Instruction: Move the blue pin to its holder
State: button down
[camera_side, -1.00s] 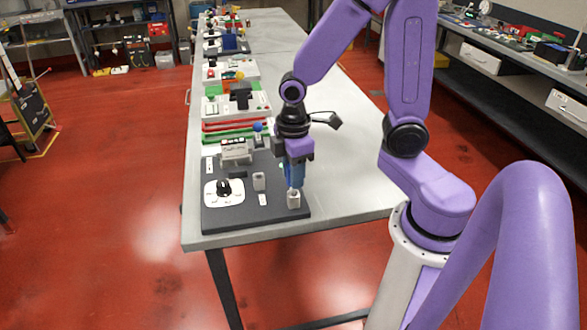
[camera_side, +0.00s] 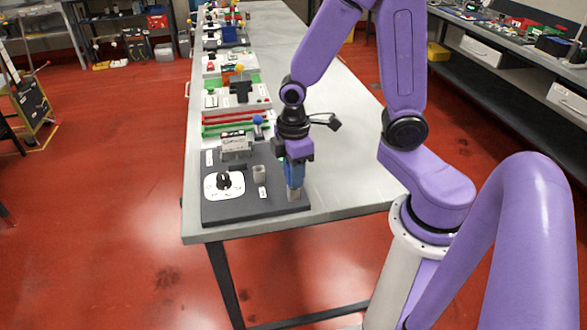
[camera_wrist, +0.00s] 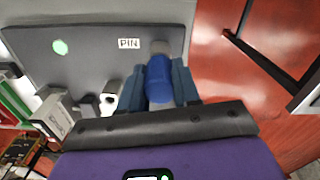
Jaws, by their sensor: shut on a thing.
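My gripper (camera_side: 294,183) is shut on the blue pin (camera_wrist: 159,80), which stands between its two grey-blue fingers in the wrist view. In the side view the fingers mostly hide the pin. A small pale grey holder (camera_side: 294,195) stands at the board's front right corner, directly below the fingertips. Its grey top (camera_wrist: 160,46) shows just past the pin's far end in the wrist view, beside a white "PIN" label (camera_wrist: 129,43). The pin lines up with this holder, but I cannot tell how far it sits inside. The gripper points straight down.
A second grey post (camera_side: 260,173) stands left of the gripper on the dark board (camera_side: 285,207). A black knob on a white dial (camera_side: 223,184) is further left. A blue ball-topped stick (camera_side: 258,122) and stacked panels lie behind. The table (camera_side: 345,165) is bare to the right.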

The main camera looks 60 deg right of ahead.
jog(key=shift+f, duration=0.45)
jog(key=c, duration=0.7)
grip_release()
jog(key=shift+c, duration=0.2)
jog(key=shift+r, duration=0.1)
notch_tip(320, 180, up, 17)
jog(key=shift+s, duration=0.1)
jog(key=s+a+f, duration=0.1)
jog(key=s+f, duration=0.2)
jog(key=s, duration=0.4)
jog(key=s+a+f+n, duration=0.1)
jog(key=s+a+f, duration=0.1)
jog(key=s+f, duration=0.2)
jog(key=s, duration=0.3)
jog(key=shift+f, duration=0.15)
